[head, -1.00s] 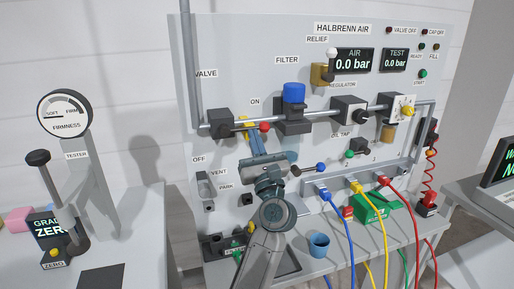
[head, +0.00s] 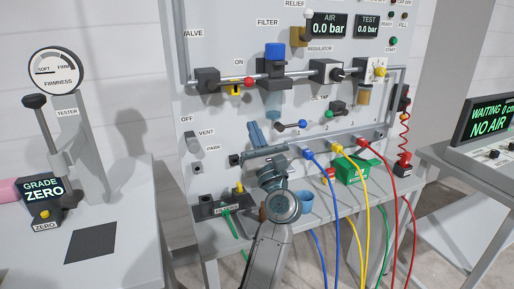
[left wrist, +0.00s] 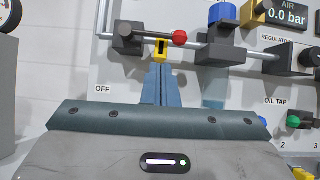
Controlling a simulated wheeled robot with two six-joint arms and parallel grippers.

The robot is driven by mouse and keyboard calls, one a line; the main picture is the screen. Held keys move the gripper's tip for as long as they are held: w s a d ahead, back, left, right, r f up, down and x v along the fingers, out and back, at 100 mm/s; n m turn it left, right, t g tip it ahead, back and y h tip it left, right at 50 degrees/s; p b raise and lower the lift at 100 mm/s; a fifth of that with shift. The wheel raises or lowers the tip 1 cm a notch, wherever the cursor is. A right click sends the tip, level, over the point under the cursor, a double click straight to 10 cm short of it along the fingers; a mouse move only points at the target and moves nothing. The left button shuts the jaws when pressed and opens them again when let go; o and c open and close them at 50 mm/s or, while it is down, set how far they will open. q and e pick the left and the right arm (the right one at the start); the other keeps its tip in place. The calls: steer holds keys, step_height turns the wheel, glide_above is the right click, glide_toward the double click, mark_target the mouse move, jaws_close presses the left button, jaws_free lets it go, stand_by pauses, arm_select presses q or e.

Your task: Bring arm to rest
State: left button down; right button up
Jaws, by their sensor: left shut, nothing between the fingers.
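My left gripper (head: 254,132) is shut and empty. It is raised in front of the grey air panel (head: 217,115), with its fingertips below the valve's yellow lever (head: 235,90) and red knob (head: 249,82). A gap shows between fingertips and lever in the head view. In the left wrist view the shut blue-grey fingers (left wrist: 161,85) point up, just under the yellow lever (left wrist: 161,50) in the picture; touch cannot be told there. The red knob (left wrist: 180,37) sits to the right of the lever. My right gripper is not in view.
A blue cup (head: 306,200) and green box (head: 352,170) stand on the bench beside my arm. Blue, yellow and red hoses (head: 362,200) hang to the right. The firmness tester (head: 72,125) stands on the left table (head: 130,215). The AIR display (head: 330,25) reads 0.0 bar.

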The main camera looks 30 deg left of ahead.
arm_select(q)
steer(key=shift+s+d+f+b, duration=0.3)
steer(key=shift+s+d+f, duration=0.05)
steer(key=shift+s+d, duration=0.1)
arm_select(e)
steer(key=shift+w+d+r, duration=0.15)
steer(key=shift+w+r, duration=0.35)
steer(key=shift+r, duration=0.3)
